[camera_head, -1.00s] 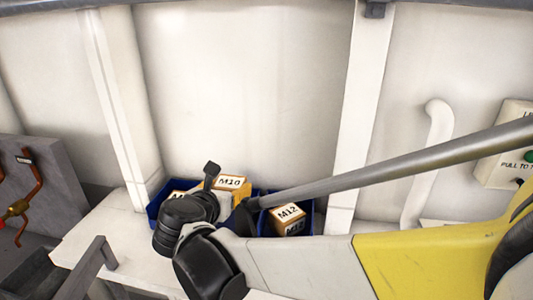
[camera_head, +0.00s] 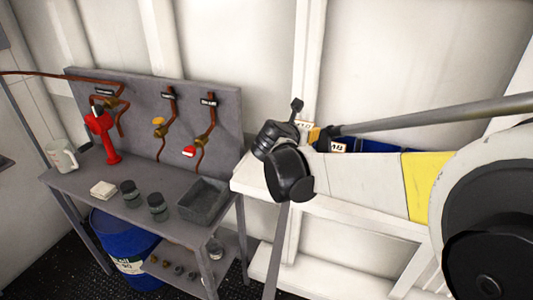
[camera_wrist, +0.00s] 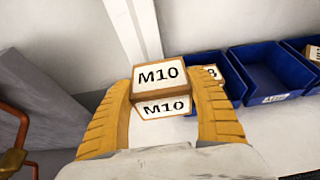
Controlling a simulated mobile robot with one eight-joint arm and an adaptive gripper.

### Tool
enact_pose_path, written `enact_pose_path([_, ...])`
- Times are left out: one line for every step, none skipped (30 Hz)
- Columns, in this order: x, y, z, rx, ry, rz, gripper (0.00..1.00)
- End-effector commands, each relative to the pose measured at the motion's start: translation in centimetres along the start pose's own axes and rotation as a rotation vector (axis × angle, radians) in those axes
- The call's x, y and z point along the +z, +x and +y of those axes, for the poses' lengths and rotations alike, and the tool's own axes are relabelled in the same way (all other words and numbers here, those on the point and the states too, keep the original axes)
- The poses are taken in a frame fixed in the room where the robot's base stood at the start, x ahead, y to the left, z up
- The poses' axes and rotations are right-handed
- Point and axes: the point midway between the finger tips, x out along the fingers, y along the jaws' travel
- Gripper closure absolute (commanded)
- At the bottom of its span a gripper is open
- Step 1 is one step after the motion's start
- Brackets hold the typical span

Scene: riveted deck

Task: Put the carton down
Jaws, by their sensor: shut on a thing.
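The carton (camera_wrist: 163,76) is a small brown box with white M10 labels on its top and front faces. In the wrist view, my gripper (camera_wrist: 162,88) has its yellow ribbed fingers on both sides of it, shut on it. The carton looks upright, left of the blue bins and over the white bench top (camera_wrist: 190,128). I cannot tell whether its base touches the bench.
Blue bins (camera_wrist: 268,72) stand in a row to the right; the nearest holds a labelled carton (camera_wrist: 212,72). In the head view, a grey workbench at left bears a mug (camera_head: 61,155), a red tool (camera_head: 103,137) and a grey tray (camera_head: 203,200). A blue drum (camera_head: 125,245) stands beneath.

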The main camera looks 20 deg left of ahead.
Motion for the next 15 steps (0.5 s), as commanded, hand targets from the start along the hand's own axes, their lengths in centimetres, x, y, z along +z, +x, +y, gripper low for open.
enact_pose_path([-0.4, 0.0, 0.4, 0.002, -0.001, 0.0, 0.75])
enact_pose_path([-0.8, 0.0, 0.8, 0.003, -0.001, 0.0, 0.75])
enact_pose_path([-1.4, -0.2, 1.5, 0.004, 0.0, 0.0, 0.75])
enact_pose_path([-1.9, -0.3, 2.1, 0.005, -0.001, 0.0, 0.75])
enact_pose_path([-2.5, -0.5, 2.7, 0.005, -0.002, 0.0, 0.75])
enact_pose_path([-3.3, -0.8, 3.6, 0.006, -0.002, -0.001, 0.75])
enact_pose_path([-4.0, -1.0, 4.3, 0.006, -0.002, -0.001, 0.75])
enact_pose_path([-4.6, -1.1, 4.9, 0.005, -0.002, 0.0, 0.75])
enact_pose_path([-5.3, -1.4, 5.8, 0.006, -0.002, 0.0, 0.75])
enact_pose_path([-5.9, -1.6, 6.4, 0.005, -0.001, -0.001, 0.75])
enact_pose_path([-6.3, -1.8, 7.0, 0.005, -0.002, -0.001, 0.75])
enact_pose_path([-7.0, -2.0, 7.7, 0.004, -0.002, -0.001, 0.75])
enact_pose_path([-7.3, -2.1, 8.1, 0.004, -0.001, -0.001, 0.75])
enact_pose_path([-7.7, -2.3, 8.6, 0.004, -0.001, -0.001, 0.75])
enact_pose_path([-8.0, -2.4, 9.0, 0.003, 0.0, -0.001, 0.75])
